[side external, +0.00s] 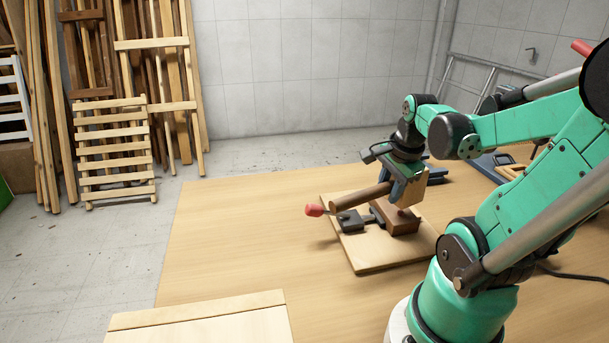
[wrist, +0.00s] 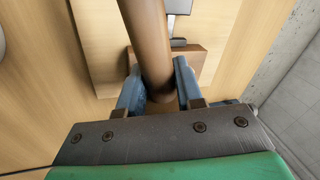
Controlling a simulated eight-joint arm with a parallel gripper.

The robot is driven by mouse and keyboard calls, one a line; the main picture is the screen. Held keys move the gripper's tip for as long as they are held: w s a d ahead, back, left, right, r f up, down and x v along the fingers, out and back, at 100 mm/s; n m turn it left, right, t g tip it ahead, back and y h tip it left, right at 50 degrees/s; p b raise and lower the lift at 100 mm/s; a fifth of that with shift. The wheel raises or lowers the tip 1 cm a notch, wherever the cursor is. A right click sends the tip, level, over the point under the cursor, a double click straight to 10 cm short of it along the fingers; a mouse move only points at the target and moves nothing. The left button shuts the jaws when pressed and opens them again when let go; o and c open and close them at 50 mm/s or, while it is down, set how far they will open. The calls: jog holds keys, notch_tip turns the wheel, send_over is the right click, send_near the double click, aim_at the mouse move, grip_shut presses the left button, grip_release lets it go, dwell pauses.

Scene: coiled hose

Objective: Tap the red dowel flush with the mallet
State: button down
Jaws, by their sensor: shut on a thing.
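My gripper (side external: 407,187) is shut on a brown cylindrical wooden piece, which looks like part of the mallet (side external: 358,196). In the side view it reaches out to the left, slightly downward, above a board. In the wrist view the mallet (wrist: 148,40) lies between the two blue fingers of my gripper (wrist: 158,75). A brown wooden block (side external: 397,219) sits on the board beneath my gripper; its edge shows in the wrist view (wrist: 195,55). I cannot make out the red dowel; the gripper and mallet cover part of the block.
A dark clamp (side external: 350,221) with a red-tipped handle (side external: 314,210) stands on the pale board (side external: 378,258), left of the block. Blue and dark items (side external: 488,165) lie at the back right. A wooden panel (side external: 200,317) lies in front. The table's left side is clear.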

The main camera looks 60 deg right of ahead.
jog(key=shift+f, duration=0.1)
dwell(0.8)
jog(key=shift+f, duration=0.1)
dwell(0.9)
dwell(0.6)
jog(key=shift+f, duration=0.1)
dwell(0.7)
dwell(1.1)
jog(key=shift+f, duration=0.1)
